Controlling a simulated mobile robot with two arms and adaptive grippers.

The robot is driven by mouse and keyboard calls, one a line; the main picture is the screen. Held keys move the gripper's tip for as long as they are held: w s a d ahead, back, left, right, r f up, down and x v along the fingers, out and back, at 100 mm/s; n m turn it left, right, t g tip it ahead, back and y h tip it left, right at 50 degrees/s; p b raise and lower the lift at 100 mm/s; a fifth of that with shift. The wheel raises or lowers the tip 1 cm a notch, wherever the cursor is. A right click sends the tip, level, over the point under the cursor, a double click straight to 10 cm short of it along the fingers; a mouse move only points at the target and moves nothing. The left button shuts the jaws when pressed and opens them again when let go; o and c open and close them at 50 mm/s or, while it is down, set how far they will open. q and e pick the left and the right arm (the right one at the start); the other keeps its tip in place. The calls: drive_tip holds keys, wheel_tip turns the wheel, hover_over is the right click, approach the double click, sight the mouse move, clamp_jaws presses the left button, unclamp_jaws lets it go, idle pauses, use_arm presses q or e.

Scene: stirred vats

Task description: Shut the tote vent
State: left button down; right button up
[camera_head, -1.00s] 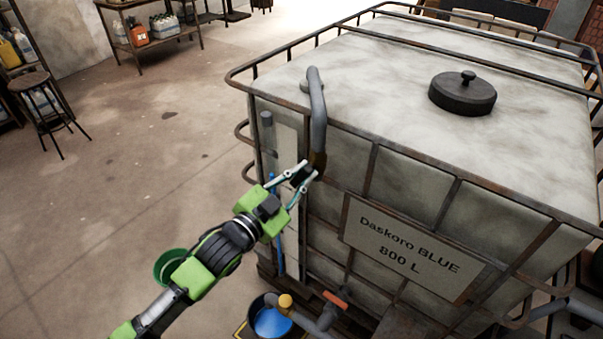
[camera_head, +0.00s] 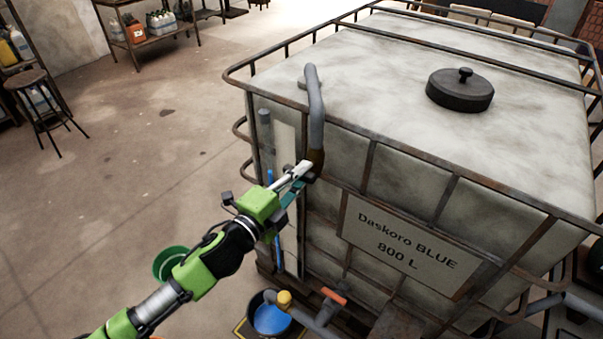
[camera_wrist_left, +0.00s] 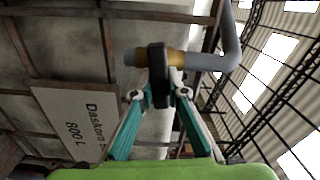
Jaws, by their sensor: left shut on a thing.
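The tote (camera_head: 420,120) is a large, stained white tank in a rusty cage, with a plate reading "Daskoro BLUE 800 L". Its vent is a grey bent pipe (camera_head: 316,105) that rises from the top and hooks down over the near edge, ending in a brass-coloured piece (camera_head: 316,158). In the left wrist view a black valve handle (camera_wrist_left: 157,62) sits around the brass part (camera_wrist_left: 178,60). My left gripper (camera_head: 304,172) is shut on this handle; its fingertips (camera_wrist_left: 160,95) pinch the lower part. The fingers partly hide the handle in the head view. My right gripper is not in view.
A black lid (camera_head: 460,92) sits on the tote. A blue-filled bucket (camera_head: 272,318) stands below, near an orange-handled valve (camera_head: 333,296). A green bucket (camera_head: 171,263) is on the floor beside my arm. The floor to the left is clear up to a stool (camera_head: 40,95).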

use_arm(q)
drive_tip(key=shift+m, duration=0.7)
drive_tip(key=shift+f+m, duration=0.1)
drive_tip(key=shift+m, duration=0.2)
drive_tip(key=c, duration=2)
unclamp_jaws()
drive_tip(key=shift+s, duration=0.1)
drive_tip(key=v, duration=1.2)
drive_tip(key=shift+f, duration=0.1)
